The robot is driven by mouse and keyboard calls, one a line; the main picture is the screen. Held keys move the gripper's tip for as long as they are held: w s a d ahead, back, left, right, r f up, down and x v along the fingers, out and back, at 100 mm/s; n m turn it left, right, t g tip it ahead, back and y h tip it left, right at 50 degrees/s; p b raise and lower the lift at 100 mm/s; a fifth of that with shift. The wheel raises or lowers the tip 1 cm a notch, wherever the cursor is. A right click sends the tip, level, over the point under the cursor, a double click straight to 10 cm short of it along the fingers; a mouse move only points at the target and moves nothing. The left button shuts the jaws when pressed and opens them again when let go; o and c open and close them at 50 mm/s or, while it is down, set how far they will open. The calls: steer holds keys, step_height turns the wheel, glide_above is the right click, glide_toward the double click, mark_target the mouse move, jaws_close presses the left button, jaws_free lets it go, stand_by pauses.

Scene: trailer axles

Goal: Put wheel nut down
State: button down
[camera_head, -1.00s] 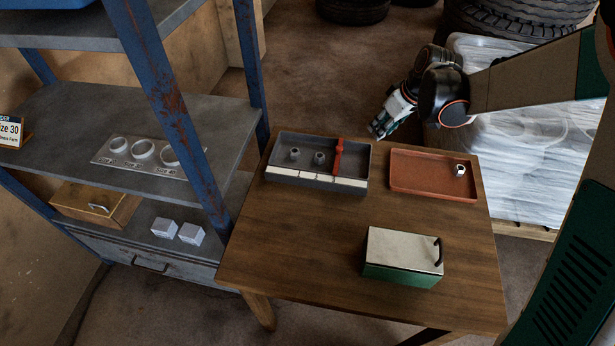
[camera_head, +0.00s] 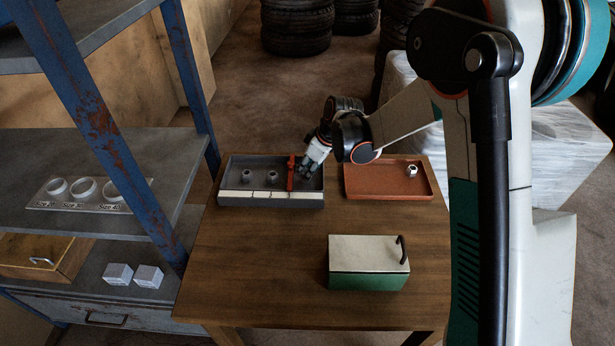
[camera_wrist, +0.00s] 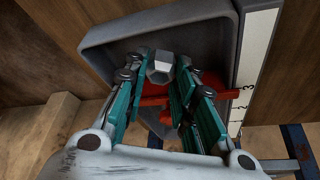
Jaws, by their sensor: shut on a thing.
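My gripper (camera_head: 310,168) is at the right end of the grey tray (camera_head: 262,200), just right of its red divider (camera_head: 291,172). In the wrist view my gripper (camera_wrist: 162,66) is shut on a grey hexagonal wheel nut (camera_wrist: 161,69), held between the fingertips over the tray (camera_wrist: 105,40). The red divider (camera_wrist: 210,86) passes behind the fingers there. The held nut cannot be made out in the head view. Two nuts, one at the left (camera_head: 246,175) and one nearer the divider (camera_head: 272,178), stand left of the divider.
An orange-red tray (camera_head: 372,193) with one light nut (camera_head: 412,170) stands to the right. A green box with a pale lid (camera_head: 368,252) is at the table's front. A blue-posted shelf (camera_head: 150,165) stands left. The wooden table (camera_head: 240,260) is clear at front left.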

steer(key=shift+f, duration=0.75)
steer(key=shift+r, duration=0.1)
steer(key=c, duration=1.6)
jaws_free()
